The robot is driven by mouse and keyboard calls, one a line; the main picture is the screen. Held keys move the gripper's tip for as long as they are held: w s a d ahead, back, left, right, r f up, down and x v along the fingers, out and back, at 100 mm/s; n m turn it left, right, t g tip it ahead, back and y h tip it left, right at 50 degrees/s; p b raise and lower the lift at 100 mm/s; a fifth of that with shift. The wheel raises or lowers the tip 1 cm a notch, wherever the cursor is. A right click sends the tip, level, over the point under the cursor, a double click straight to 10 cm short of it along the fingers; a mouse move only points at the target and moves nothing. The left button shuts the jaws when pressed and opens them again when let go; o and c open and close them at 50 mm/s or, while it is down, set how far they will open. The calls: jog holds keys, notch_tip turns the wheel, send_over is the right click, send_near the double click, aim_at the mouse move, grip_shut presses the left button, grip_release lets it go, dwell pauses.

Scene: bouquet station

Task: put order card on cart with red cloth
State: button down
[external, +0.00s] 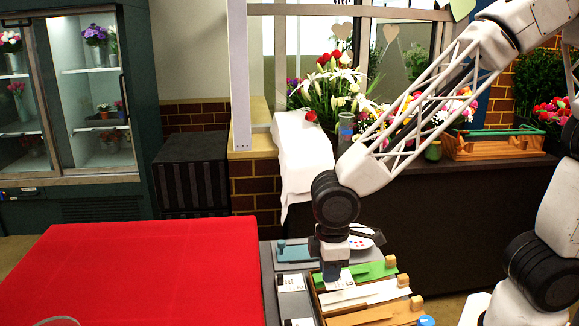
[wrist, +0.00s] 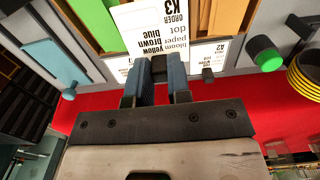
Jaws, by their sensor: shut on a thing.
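My gripper (external: 333,268) is low over the grey work surface, right of the red cloth. In the wrist view its two blue fingers (wrist: 161,88) are shut on the dark grip of the white order card (wrist: 155,28), which reads "ORDER K3". The card also shows just under my gripper in the external view (external: 338,281), close to the tray of paper strips; I cannot tell whether it still touches anything. The cart with the red cloth (external: 140,270) fills the lower left of the external view, and its bare red cloth also shows in the wrist view (wrist: 265,112).
A wooden tray with green and white strips (external: 365,292) lies beside the gripper. A second card marked A2 (wrist: 212,55) sits nearby. A blue tool (external: 293,252) lies on the work surface. A clear round rim (external: 57,321) shows at the cart's front edge.

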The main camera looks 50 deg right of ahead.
jog(key=w+a+r, duration=0.2)
jog(key=w+a, duration=0.1)
jog(key=w, duration=0.6)
jog(key=w+a+r, duration=0.2)
jog(key=w+a, duration=0.2)
jog(key=w, duration=0.6)
jog(key=w+a+r, duration=0.2)
jog(key=w+a, duration=0.2)
jog(key=w, duration=0.6)
jog(key=shift+w+a+r, duration=0.15)
jog(key=shift+w+r, duration=0.05)
jog(key=shift+w, duration=0.05)
jog(key=shift+w, duration=0.1)
send_over(147, 246)
jog(key=shift+s+d+f, duration=0.15)
jog(key=shift+f, duration=0.25)
jog(key=shift+s+d+f, duration=0.1)
jog(key=shift+s+f, duration=0.05)
jog(key=shift+f, duration=0.2)
jog(key=shift+w, duration=0.1)
jog(key=shift+w+a, duration=0.1)
jog(key=shift+w, duration=0.05)
jog(key=shift+w+a+f, duration=0.1)
jog(key=shift+w+f, duration=0.05)
jog(key=shift+f, duration=1.6)
jog(key=shift+f, duration=0.15)
